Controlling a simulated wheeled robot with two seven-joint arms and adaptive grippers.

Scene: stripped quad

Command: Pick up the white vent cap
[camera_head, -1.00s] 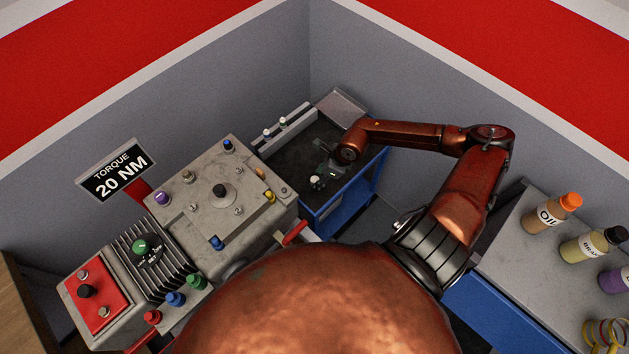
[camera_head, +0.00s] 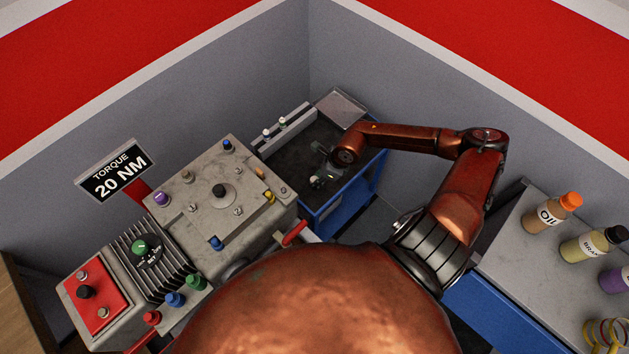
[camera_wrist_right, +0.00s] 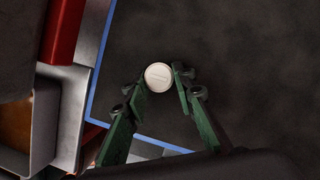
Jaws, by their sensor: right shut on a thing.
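The white vent cap (camera_wrist_right: 158,76) is a small round pale disc seen from above in the right wrist view, at the tips of the green fingers. In the head view the cap (camera_head: 315,184) is small and partly hidden by the fingers, above the dark top of the blue cart (camera_head: 340,205). My right gripper (camera_wrist_right: 160,88) is shut on the cap, with one finger on each side of it. It also shows in the head view (camera_head: 322,177), pointing down over the cart top. I cannot tell whether the cap still touches the cart top. My left gripper is out of view.
A grey rail (camera_head: 287,129) with small caps stands along the cart's back edge, and a metal tray (camera_head: 341,108) at its far corner. A grey machine block (camera_head: 215,205) with knobs stands left. A bench with bottles (camera_head: 551,210) stands right.

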